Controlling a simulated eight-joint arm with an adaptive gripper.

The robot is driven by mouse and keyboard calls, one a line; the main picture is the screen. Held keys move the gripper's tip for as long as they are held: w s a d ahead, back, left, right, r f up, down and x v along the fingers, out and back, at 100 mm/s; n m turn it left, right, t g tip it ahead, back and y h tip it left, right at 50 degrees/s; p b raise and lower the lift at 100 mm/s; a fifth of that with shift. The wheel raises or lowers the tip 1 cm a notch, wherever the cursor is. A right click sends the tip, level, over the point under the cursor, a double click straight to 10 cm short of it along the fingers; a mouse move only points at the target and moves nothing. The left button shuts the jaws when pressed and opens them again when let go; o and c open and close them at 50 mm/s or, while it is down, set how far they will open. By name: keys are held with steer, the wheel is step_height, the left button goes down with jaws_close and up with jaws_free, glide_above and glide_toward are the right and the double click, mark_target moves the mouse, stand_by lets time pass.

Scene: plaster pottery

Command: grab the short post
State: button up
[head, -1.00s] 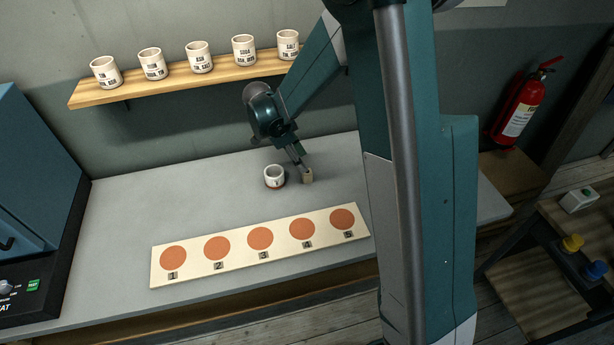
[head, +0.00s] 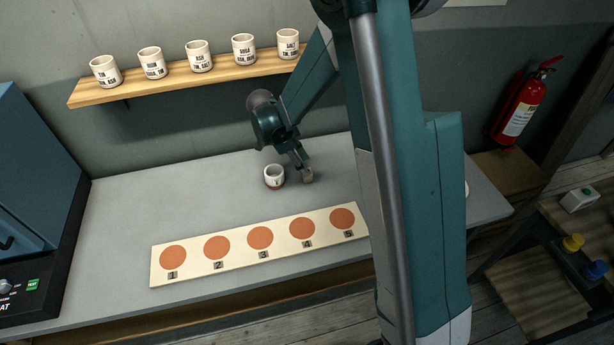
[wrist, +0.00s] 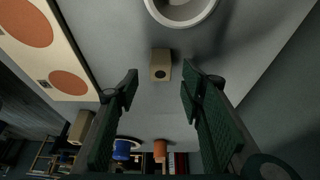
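The short post is a small tan block (head: 308,177) with a dark round mark on its face. It stands on the grey bench, right of a white cup (head: 274,176). In the wrist view the post (wrist: 160,66) lies ahead of the gap between my fingers, roughly centred. My gripper (head: 302,163) is just above and behind the post in the head view. In the wrist view my gripper (wrist: 159,84) is open, its two dark green finger pads wide apart, with nothing between them. Whether a finger touches the post is unclear.
The white cup stands close beside the post. A cream board (head: 240,265) with numbered orange circles lies in front. A shelf (head: 190,80) with several labelled pots hangs behind.

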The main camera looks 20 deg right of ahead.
steer(key=shift+b+x, duration=0.3)
steer(key=shift+x, duration=2.25)
steer(key=shift+d, duration=0.1)
steer(key=c, duration=1)
steer(key=shift+r, duration=0.1)
steer(key=shift+r+p, duration=0.55)
steer(key=shift+r, duration=4.35)
